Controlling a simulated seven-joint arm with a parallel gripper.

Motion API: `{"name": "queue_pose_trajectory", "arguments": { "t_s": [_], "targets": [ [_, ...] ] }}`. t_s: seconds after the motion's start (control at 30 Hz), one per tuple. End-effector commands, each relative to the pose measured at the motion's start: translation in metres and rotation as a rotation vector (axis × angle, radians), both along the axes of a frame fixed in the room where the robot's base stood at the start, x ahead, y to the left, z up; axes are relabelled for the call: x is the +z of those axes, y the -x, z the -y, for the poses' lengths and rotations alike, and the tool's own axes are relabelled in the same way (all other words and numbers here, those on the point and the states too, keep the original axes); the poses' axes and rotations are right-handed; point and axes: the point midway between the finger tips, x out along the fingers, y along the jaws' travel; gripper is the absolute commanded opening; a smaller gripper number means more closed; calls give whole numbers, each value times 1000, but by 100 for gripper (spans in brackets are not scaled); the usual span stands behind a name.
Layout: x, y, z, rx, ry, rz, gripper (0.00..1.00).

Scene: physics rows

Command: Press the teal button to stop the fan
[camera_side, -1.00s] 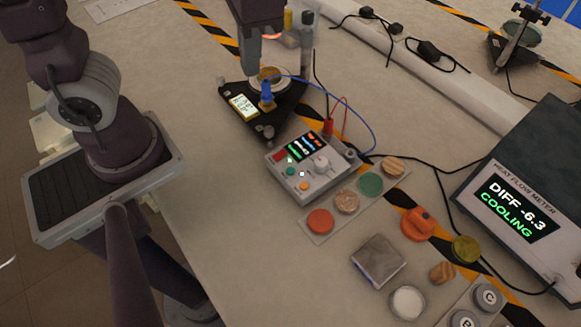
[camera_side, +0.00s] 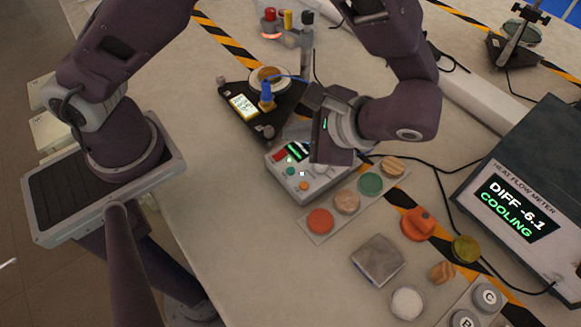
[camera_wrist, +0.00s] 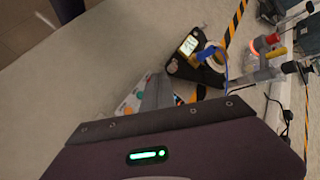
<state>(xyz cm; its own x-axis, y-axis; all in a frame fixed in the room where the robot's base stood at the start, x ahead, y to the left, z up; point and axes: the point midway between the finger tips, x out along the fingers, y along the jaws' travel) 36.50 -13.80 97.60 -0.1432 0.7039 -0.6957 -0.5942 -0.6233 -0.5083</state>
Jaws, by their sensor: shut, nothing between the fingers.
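The grey control box (camera_side: 318,192) sits on the table with a small teal button (camera_side: 291,171) at its left. An orange button (camera_side: 304,186) is beside it. My gripper's hand hangs over the right part of the box in the side view, hiding its knob and part of its display; the fingertips are hidden there. In the wrist view my shut gripper (camera_wrist: 158,90) shows as grey fingers in front of the box (camera_wrist: 130,103), holding nothing. I cannot tell the height of the fingertips above the box. No fan can be clearly made out.
A black triangular stand (camera_side: 243,105) with a blue clip is behind the box. A heat flow meter (camera_side: 515,210) at right reads DIFF -6.1 COOLING. A strip of coloured discs (camera_side: 347,201) lies in front of the box. Cables run behind; the left table area is clear.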

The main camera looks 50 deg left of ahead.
Motion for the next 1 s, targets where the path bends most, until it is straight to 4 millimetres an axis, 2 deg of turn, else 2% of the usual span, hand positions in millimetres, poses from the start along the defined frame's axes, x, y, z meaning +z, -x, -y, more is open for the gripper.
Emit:
{"name": "queue_pose_trajectory", "arguments": {
  "t_s": [0.5,0.7,1.0],
  "targets": [
    [-70,0,0,1,0,-1,0],
    [-82,0,0,1,2,0,0],
    [-83,0,0,1,2,0,0]
  ]
}}
